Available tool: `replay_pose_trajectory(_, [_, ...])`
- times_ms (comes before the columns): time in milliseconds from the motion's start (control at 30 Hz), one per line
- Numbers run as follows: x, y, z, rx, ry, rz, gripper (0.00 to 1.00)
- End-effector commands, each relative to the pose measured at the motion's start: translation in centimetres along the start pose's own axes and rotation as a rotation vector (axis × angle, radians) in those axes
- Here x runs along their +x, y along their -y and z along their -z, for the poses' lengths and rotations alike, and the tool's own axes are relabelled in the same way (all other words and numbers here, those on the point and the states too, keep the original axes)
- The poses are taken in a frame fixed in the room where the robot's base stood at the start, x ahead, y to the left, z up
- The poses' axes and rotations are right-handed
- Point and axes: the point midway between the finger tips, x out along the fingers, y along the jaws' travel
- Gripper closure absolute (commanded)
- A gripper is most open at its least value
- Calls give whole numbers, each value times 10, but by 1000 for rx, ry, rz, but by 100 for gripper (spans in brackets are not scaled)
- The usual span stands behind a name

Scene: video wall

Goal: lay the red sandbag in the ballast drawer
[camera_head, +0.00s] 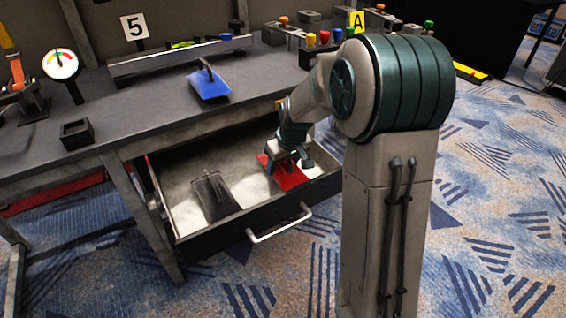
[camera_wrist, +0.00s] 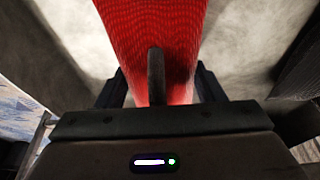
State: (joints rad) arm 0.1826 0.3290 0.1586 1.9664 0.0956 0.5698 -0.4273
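The ballast drawer (camera_head: 215,241) is pulled out below the bench, with a pale floor inside. The red sandbag (camera_head: 289,179) is in the right part of the drawer and looks flat on its floor. My gripper (camera_head: 290,155) is right above it, pointing down. In the wrist view, the red sandbag (camera_wrist: 155,35) runs away from my gripper (camera_wrist: 158,88). Its dark upright handle (camera_wrist: 156,76) stands between my two fingers, with a gap on each side. The fingers are wide apart, and part of the bag is hidden under my gripper.
A dark grey sandbag (camera_head: 214,196) lies in the left part of the drawer. A blue sandbag (camera_head: 209,86) is on the bench. A small black box (camera_head: 77,134) stands at the bench's front edge. The drawer's handle (camera_head: 280,224) sticks out in front.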

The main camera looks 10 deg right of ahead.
Motion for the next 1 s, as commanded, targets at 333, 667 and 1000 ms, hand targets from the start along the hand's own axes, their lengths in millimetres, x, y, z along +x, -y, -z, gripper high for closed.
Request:
replay_pose_trajectory(333, [-1,0,0,0,0,0,18])
replay_pose_trajectory(667, [-51,-1,3,1,-4,-2,18])
replay_pose_trajectory(1000, [-113,0,2,0,-2,-2,18])
